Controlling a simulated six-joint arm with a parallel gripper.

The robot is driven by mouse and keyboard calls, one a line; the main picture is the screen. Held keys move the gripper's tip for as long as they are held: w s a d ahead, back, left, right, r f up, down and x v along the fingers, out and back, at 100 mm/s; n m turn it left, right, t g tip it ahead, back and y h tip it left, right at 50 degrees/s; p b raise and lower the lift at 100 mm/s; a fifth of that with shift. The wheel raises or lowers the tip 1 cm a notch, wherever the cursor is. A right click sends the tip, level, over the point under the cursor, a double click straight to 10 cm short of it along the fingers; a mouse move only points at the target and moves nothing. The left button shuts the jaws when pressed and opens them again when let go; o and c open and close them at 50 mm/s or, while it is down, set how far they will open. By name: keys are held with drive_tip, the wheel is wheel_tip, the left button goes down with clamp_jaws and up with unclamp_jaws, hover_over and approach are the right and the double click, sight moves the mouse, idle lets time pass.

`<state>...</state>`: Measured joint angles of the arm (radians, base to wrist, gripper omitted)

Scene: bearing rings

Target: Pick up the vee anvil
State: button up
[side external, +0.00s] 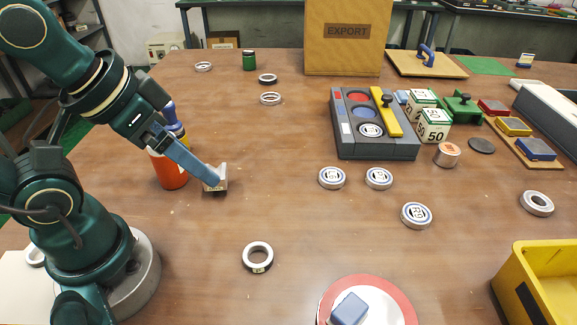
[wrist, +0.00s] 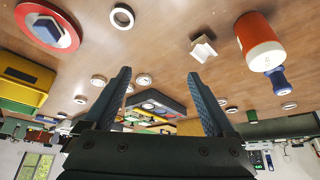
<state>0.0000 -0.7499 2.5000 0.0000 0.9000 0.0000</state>
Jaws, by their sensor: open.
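The vee anvil (side external: 223,172) is a small pale metal block on the wooden table, just right of an orange bottle (side external: 168,172) with a blue top. My gripper (side external: 214,181) is angled down from the left. Its blue fingers overlap the anvil in the side view and hide part of it. In the wrist view the anvil (wrist: 203,48) lies beyond the tip of the right finger, not between the fingers. The wrist view shows my gripper (wrist: 158,76) open, with nothing between the fingertips. The orange bottle (wrist: 260,42) also shows there, right of the anvil.
A red-rimmed plate (side external: 330,290) with a blue block is at the front, and a yellow bin (side external: 540,290) at front right. A grey tray (side external: 375,149) and several labelled bearings stand right. Table right of the anvil is clear.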

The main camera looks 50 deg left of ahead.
drive_tip(key=w+a+f+n+y, duration=0.1)
drive_tip(key=w+a+f+n, duration=0.1)
drive_tip(key=n, duration=0.1)
drive_tip(key=w+a+f+n+g+y, duration=0.1)
drive_tip(key=w+a+f+n, duration=0.1)
drive_tip(key=a+f+n, duration=0.1)
drive_tip(key=w+a+f+n+g+y, duration=0.1)
drive_tip(key=w+a+f+n, duration=0.2)
drive_tip(key=n, duration=0.1)
drive_tip(key=shift+w+a+f+n+y, duration=0.1)
drive_tip(key=shift+a+f+n+y, duration=0.1)
drive_tip(key=shift+n+y, duration=0.1)
drive_tip(key=shift+s+f+g, duration=0.2)
drive_tip(key=shift+f+g, duration=0.3)
drive_tip(key=shift+f, duration=0.05)
drive_tip(key=shift+x, duration=2.5)
drive_tip(key=shift+c, duration=0.3)
clamp_jaws()
